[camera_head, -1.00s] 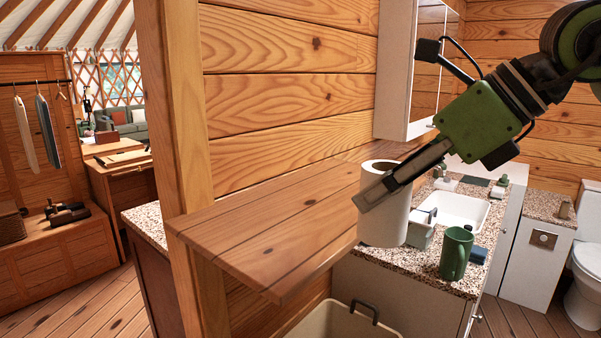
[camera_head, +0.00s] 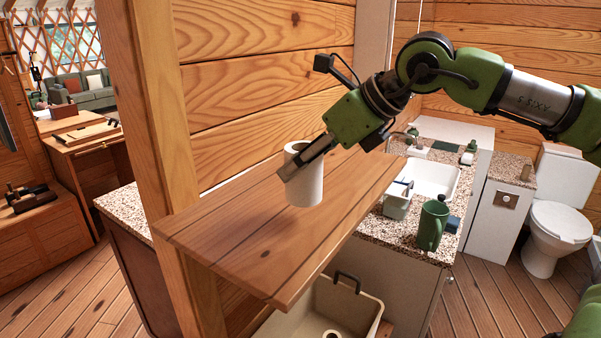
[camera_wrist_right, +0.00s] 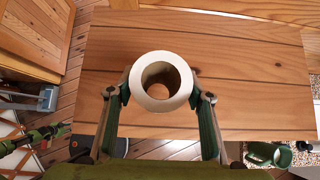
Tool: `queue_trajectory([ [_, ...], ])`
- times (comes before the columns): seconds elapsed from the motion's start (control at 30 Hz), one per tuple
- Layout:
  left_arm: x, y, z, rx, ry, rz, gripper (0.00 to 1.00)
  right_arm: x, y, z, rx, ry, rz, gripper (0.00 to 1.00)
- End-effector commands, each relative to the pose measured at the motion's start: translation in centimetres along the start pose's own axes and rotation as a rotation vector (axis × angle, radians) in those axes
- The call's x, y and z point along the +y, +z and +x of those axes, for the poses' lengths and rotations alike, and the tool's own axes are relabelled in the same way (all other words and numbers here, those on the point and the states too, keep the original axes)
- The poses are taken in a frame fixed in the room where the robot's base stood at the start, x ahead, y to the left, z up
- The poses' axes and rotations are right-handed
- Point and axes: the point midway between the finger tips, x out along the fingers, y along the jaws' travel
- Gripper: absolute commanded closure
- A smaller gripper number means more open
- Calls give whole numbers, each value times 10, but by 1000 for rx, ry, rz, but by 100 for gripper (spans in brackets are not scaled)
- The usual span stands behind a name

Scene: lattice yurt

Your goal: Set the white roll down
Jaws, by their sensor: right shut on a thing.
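The white roll (camera_head: 305,184) is upright over the wooden shelf (camera_head: 232,246) in the head view. My right gripper (camera_head: 300,172) is shut on the roll, coming in from the upper right. In the right wrist view the roll (camera_wrist_right: 160,82) is seen end-on with its hollow core, between the two fingers of my right gripper (camera_wrist_right: 160,95). The shelf boards (camera_wrist_right: 235,60) lie beneath it. I cannot tell whether the roll's base touches the shelf. My left gripper is not in view.
A beige bin (camera_head: 362,312) with a dark handle stands below the shelf. Right of the shelf is a speckled counter with a green mug (camera_head: 432,224), a small caddy (camera_head: 397,202) and a sink (camera_head: 432,178). A wooden post (camera_head: 150,120) and plank wall border the shelf. The shelf's front is clear.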

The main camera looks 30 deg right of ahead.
Motion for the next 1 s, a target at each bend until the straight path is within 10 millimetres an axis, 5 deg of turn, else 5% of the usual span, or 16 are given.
queue_trajectory([
  [0.47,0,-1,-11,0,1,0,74,-9,-23,43,-1,2,1,75],
  [0.9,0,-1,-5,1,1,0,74,-10,-29,48,-1,-1,0,75],
  [0.93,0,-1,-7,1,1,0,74,-10,-28,47,-1,-1,0,45],
  [1.0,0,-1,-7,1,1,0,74,-10,-28,47,0,-1,1,36],
])
